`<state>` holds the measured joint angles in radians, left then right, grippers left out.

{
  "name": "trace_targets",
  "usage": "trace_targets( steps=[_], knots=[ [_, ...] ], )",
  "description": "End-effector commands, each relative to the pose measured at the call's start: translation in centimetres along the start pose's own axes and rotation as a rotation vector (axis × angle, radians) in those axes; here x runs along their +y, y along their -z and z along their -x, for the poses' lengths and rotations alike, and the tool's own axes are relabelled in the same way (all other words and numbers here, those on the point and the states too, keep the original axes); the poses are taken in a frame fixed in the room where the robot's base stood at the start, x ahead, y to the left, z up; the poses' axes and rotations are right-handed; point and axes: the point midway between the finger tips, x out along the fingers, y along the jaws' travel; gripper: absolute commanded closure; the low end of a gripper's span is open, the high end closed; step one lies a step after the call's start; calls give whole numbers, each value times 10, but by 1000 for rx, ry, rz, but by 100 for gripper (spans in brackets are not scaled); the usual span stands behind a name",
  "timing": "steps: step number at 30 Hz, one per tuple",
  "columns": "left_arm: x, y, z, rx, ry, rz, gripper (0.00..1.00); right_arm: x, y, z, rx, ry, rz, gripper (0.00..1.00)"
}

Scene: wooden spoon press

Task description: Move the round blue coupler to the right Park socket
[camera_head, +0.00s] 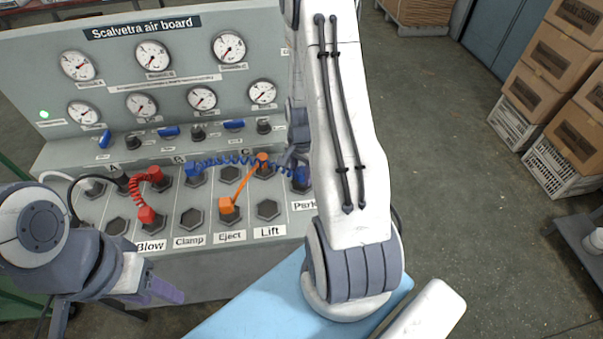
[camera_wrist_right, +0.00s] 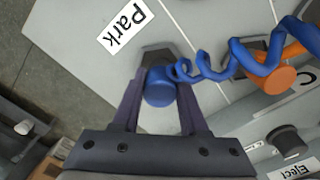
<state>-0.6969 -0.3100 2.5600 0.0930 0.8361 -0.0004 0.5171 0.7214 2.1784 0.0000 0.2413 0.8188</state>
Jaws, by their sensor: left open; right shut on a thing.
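The round blue coupler (camera_wrist_right: 159,88) sits between the fingers of my right gripper (camera_wrist_right: 158,98), which is shut on it. In the head view the blue coupler (camera_head: 301,178) shows beside my right arm, above the Park label (camera_head: 303,205). A dark hexagonal socket (camera_wrist_right: 158,56) lies right behind the coupler in the wrist view, near the Park label (camera_wrist_right: 125,24). Whether the coupler is seated in it or just above it, I cannot tell. My arm hides the board's right part in the head view. My left gripper (camera_head: 160,291) is open and empty, in front of the board.
A coiled blue hose (camera_head: 235,160) runs from the coupler to a blue block (camera_head: 193,171) near B. An orange link (camera_head: 244,186) and a red coiled hose (camera_head: 146,180) occupy other sockets. A light blue surface (camera_head: 250,302) lies in front.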

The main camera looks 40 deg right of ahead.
Motion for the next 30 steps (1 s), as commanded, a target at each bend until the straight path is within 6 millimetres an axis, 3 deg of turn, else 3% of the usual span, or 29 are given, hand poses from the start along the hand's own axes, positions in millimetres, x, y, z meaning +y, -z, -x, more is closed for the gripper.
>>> trace_targets(
  steps=[3, 4, 6, 14, 19, 30],
  knots=[
    [0, 0, -3, 0, 0, 0, 50, 0, 0, -4, 0, 0, 0, 100],
    [0, 0, -2, 0, 0, 0, 50, 0, 0, -3, 0, 0, 0, 46],
    [0, 0, -2, 0, 0, 0, 50, 0, 0, -3, 0, 0, 0, 27],
    [0, 0, -2, 0, 0, 0, 50, 0, 0, -2, 0, 0, 0, 27],
    [0, 0, -1, 0, 0, 0, 50, -1, 1, 8, 2, 2, 0, 27],
    [0, 0, -6, 0, 0, 0, 50, -1, 1, 83, 5, 5, 0, 27]
  ],
)
